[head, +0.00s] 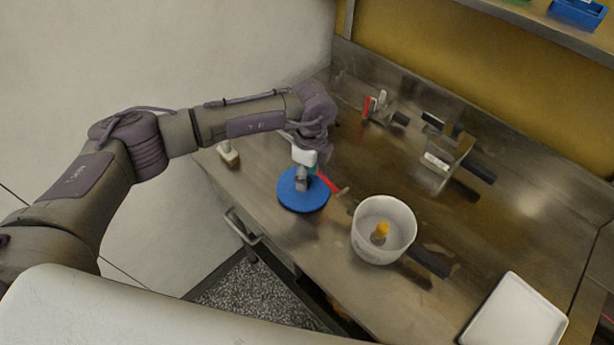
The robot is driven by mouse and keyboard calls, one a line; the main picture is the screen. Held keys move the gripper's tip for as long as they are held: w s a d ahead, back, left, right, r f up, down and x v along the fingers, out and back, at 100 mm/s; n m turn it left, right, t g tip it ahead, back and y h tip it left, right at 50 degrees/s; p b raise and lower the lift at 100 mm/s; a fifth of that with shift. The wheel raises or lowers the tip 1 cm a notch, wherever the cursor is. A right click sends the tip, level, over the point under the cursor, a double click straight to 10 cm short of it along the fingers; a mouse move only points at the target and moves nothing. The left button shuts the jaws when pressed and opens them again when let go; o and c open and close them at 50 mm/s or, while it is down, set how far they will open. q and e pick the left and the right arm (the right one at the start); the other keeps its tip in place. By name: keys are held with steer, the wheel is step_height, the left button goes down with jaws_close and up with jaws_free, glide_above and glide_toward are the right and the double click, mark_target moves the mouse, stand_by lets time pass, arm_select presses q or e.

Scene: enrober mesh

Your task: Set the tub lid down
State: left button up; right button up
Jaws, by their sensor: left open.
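The blue round tub lid (291,201) lies on the steel bench, left of the white tub. My left gripper (302,186) is right over the lid, pointing down at its middle, and is open. Its fingertips are small here, and I cannot tell whether they touch the lid. The white tub (366,246) stands upright and uncovered on the bench, with an orange-yellow thing (381,231) inside. My right gripper is not in view.
A red-handled tool (329,183) lies just beside the lid. A small pale object (229,154) stands near the bench's left edge. A clear container (440,160) and red and white items (376,104) are farther back. A white tray (515,315) is at the lower right.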

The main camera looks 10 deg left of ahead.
mark_target(310, 178)
arm_select(q)
step_height(310, 178, up, 11)
steer(key=b, duration=0.3)
steer(key=shift+w+d, duration=0.25)
